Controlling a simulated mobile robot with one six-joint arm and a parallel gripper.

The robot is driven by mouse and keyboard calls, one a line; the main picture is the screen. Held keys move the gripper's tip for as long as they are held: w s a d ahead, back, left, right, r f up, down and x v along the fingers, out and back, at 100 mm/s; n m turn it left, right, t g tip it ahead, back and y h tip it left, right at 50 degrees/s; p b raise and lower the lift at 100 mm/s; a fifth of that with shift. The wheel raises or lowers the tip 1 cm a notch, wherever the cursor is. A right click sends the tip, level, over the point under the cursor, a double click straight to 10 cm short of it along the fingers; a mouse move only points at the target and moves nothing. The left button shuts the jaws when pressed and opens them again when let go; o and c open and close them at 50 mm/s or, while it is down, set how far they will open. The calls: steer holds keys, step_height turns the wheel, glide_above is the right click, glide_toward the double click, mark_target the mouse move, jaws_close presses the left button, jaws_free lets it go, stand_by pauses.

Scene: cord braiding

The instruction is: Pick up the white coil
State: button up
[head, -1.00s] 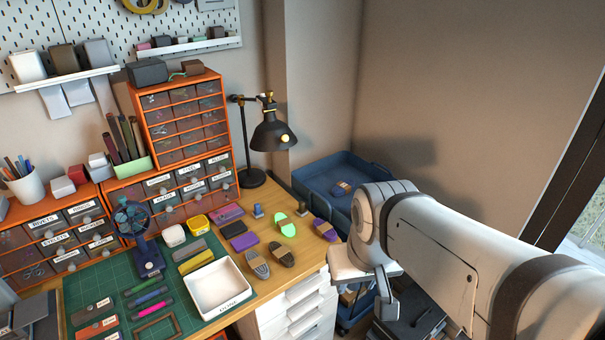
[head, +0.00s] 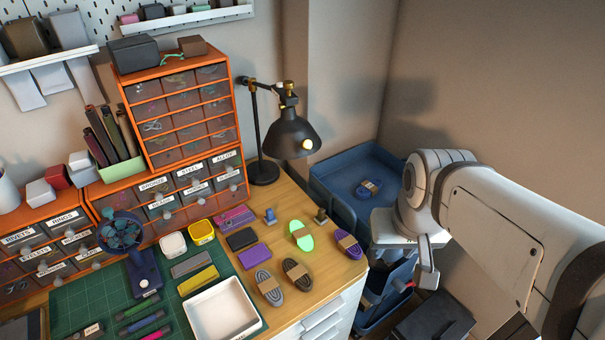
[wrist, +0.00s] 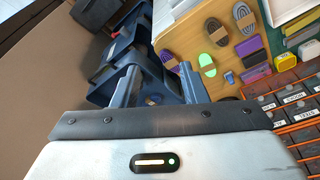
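No coil looks clearly white. The palest is a light grey coil (head: 269,288) with a tan band, lying on the wooden desk; it also shows in the wrist view (wrist: 242,17). A black coil (head: 296,274), a green coil (head: 301,236) and a purple coil (head: 347,244) lie near it. A blue coil (head: 368,188) lies in the blue tray. My gripper (head: 425,268) is right of the desk, apart from the coils. In the wrist view its two fingers (wrist: 160,86) are spread, with nothing held between them.
A blue tray (head: 328,188) sits beyond the desk's right end, with blue bins (head: 382,292) below. A black lamp (head: 291,135) stands at the desk's back. A white tray (head: 222,308) is left of the coils. Orange drawer units (head: 181,107) line the wall.

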steer(key=o, duration=0.7)
steer(key=w+a+f+n+b, duration=0.1)
steer(key=w+f+b, duration=0.2)
steer(key=w+a+f+b, duration=0.2)
steer(key=w+f+b, duration=0.1)
steer(key=w+b, duration=0.1)
steer(key=w+a+f+n+b, duration=0.1)
steer(key=w+f+b, duration=0.2)
steer(key=w, duration=0.1)
steer(key=shift+a+f+n+y+b, duration=0.3)
steer(key=shift+a+y+b, duration=0.05)
steer(key=shift+y, duration=0.05)
steer(key=shift+c, duration=0.2)
steer(key=n+t+y+b, duration=0.1)
steer(key=n+b, duration=0.2)
steer(key=b, duration=0.7)
glide_above(301, 233)
steer(key=s, duration=0.2)
steer(key=f, duration=1.4)
steer(key=shift+s+d+f, duration=0.15)
steer(key=shift+d+f, duration=0.05)
steer(key=shift+d, duration=0.1)
steer(key=shift+d+b+x, duration=0.15)
steer(key=shift+b+x, duration=0.25)
steer(key=shift+x, duration=0.95)
steer(key=shift+d+b+x, duration=0.15)
steer(key=shift+b+x, duration=0.2)
steer(key=shift+x, duration=0.95)
